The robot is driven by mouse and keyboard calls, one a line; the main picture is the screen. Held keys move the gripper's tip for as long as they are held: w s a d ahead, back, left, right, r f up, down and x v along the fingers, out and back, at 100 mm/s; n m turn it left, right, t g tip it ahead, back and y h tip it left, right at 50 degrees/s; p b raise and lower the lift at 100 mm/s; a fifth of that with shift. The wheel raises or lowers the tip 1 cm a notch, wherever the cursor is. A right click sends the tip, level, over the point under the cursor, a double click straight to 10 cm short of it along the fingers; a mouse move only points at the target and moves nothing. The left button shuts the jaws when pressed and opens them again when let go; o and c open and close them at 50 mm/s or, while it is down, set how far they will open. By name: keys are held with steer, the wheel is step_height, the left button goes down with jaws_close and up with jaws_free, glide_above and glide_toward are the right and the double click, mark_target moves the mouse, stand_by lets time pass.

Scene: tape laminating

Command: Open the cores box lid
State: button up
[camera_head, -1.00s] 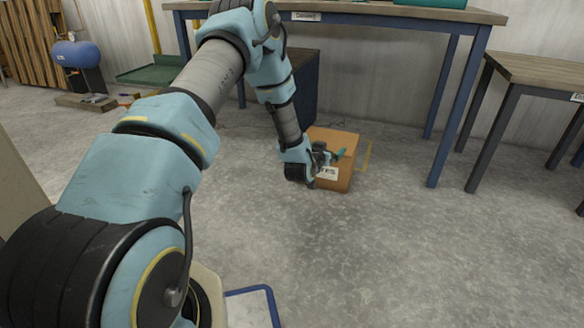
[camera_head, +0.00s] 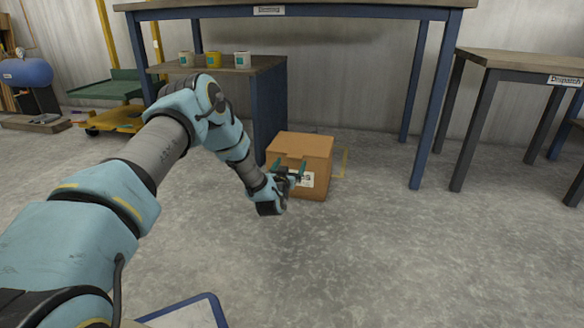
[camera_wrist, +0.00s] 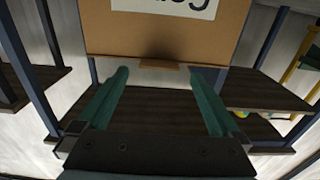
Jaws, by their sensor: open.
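The cores box (camera_head: 307,150) is a brown cardboard box on the floor under the tall table, with a white label on its front, partly hidden by my gripper. Its lid looks shut. In the wrist view the box (camera_wrist: 110,33) fills the upper middle, with a small tab (camera_wrist: 160,64) on its edge between the fingers. My gripper (camera_head: 290,169) is at the front of the box with its teal fingers apart. In the wrist view the open gripper (camera_wrist: 165,92) holds nothing. I cannot tell whether a finger touches the box.
The tall table (camera_head: 330,10) stands over the box on blue legs. A lower shelf unit (camera_head: 270,90) with several small cans is to the left of the box. A Dispatch table (camera_head: 520,62) is at the right.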

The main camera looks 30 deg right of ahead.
steer(key=shift+b+x, duration=0.6)
steer(key=shift+x, duration=1.15)
steer(key=shift+s, duration=0.1)
jaws_close()
